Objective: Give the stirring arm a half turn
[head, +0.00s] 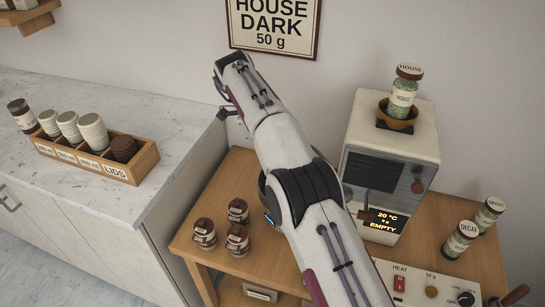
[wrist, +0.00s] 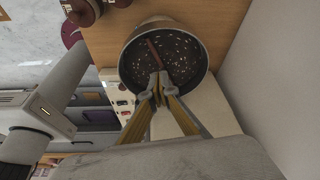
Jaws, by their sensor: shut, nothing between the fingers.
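A round dark cooling pan (wrist: 127,75) with a speckled, perforated-looking floor shows in the wrist view. A reddish-brown stirring arm (wrist: 154,50) lies across it, from near the middle toward the near side. My gripper (wrist: 158,82) has its yellow fingers together at the pan's near side, with nothing between them. The tips are close to the stirring arm's near end; I cannot tell whether they touch it. In the head view my own arm hides the pan and the gripper.
The roaster (head: 391,140) stands right of my arm, its display reading 20 °C and EMPTY, with a HOUSE jar (head: 404,92) on top. Several small brown-and-white jars (head: 237,240) stand left of my arm.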

